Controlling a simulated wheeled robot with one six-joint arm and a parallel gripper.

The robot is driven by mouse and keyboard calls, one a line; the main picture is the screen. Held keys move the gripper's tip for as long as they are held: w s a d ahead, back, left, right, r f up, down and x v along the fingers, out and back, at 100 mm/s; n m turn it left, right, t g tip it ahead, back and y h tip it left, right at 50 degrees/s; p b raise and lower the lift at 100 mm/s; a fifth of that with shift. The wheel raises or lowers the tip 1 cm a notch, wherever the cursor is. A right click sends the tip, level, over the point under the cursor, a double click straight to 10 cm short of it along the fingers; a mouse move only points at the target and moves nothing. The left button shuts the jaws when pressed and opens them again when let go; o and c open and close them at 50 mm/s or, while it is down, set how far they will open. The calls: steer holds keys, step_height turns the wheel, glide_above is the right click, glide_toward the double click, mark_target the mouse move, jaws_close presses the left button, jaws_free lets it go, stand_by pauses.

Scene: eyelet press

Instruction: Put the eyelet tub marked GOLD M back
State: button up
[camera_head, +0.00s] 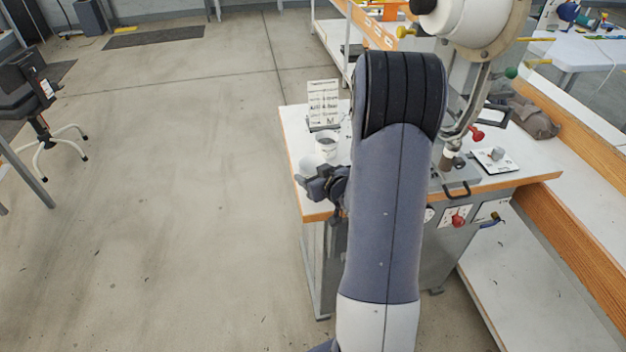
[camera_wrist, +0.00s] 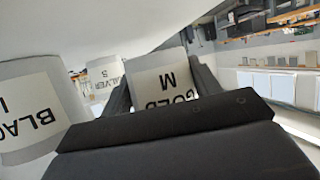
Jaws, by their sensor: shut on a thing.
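The tub marked GOLD M (camera_wrist: 172,68) is pale with a white label and appears upside down in the wrist view. It sits between the two dark fingers of my gripper (camera_wrist: 160,85), which is shut on it. A tub marked SILVER S (camera_wrist: 103,72) is to its left, and a tub marked BLACK L (camera_wrist: 38,105) is nearer at the far left edge. In the head view my gripper (camera_head: 318,184) is at the left edge of the press table, close to small white tubs (camera_head: 326,150). Their labels cannot be read there.
The press table (camera_head: 300,125) has an orange edge. A printed card (camera_head: 323,102) stands behind the tubs. The eyelet press (camera_head: 480,70) rises at the right, partly hidden by my arm. A small plate (camera_head: 496,161) lies right of it. Open floor is at the left.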

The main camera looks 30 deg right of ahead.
steer(key=shift+f, duration=0.8)
steer(key=shift+f, duration=0.1)
steer(key=o, duration=1)
steer(key=v, duration=1.2)
